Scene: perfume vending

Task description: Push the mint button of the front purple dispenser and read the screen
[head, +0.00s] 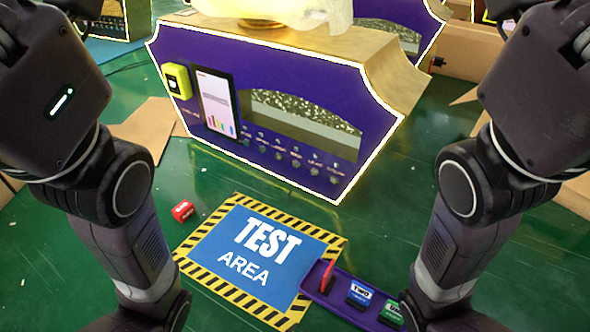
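The front purple dispenser (300,75) stands at the top centre, with a gold body and a white-edged purple face. Its screen (217,103) is lit white, with small text and coloured bars at the bottom; the text is too small to read. A row of small dark buttons (295,162) with labels runs along the lower face. I cannot tell which one is mint. Both my arms come down at the sides, apart from the dispenser, to wrists at the bottom edge. Both grippers are out of the picture.
A purple tray (318,281) holds red, blue and green pieces. A yellow box (177,81) is on the dispenser face.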

